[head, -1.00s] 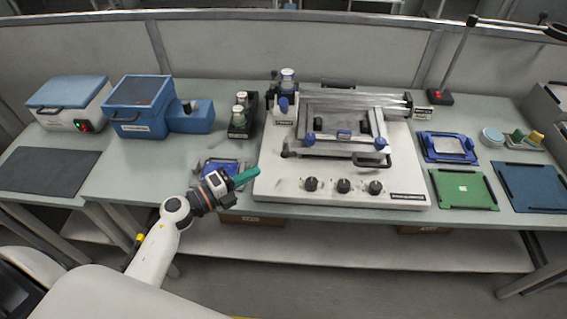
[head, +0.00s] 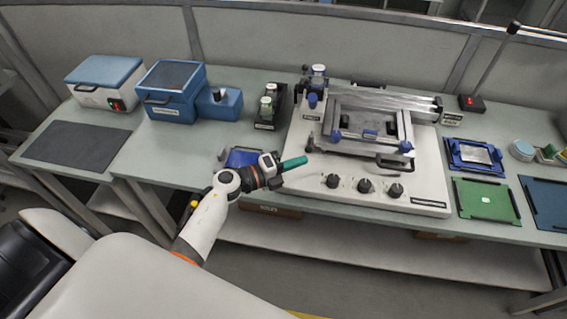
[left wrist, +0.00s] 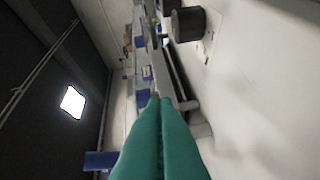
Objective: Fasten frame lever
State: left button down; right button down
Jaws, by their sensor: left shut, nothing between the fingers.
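The white printer-like machine (head: 420,185) stands on the bench with a grey metal frame (head: 350,151) lying on top. Blue knobs sit on the frame's front edge, one at the left (head: 336,137) and one at the right (head: 405,147). I cannot tell which part is the frame lever. A dark handle (head: 393,164) sticks out at the frame's front right. My left gripper (head: 304,159) has green fingers, shut and empty, over the machine's left front edge, left of the frame and apart from it. The shut fingers (left wrist: 160,102) also show in the left wrist view, pointing along the frame.
Black dials (head: 364,185) line the machine's front. A blue fixture (head: 243,157) lies partly hidden behind my left wrist. A rack with small jars (head: 267,112) and a blue box (head: 170,92) stand to the left. Blue and green trays (head: 486,198) lie to the right.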

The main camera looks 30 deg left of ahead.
aim_at(310, 140)
pick_arm(q)
jog(key=shift+x, duration=1.6)
jog(key=shift+s+a+m+g+h+b, duration=0.1)
jog(key=shift+a+m+g+h+b, duration=0.25)
jog(key=shift+m+g+h+b, duration=0.05)
jog(key=shift+a+h+b, duration=0.1)
jog(key=shift+h+b, duration=0.2)
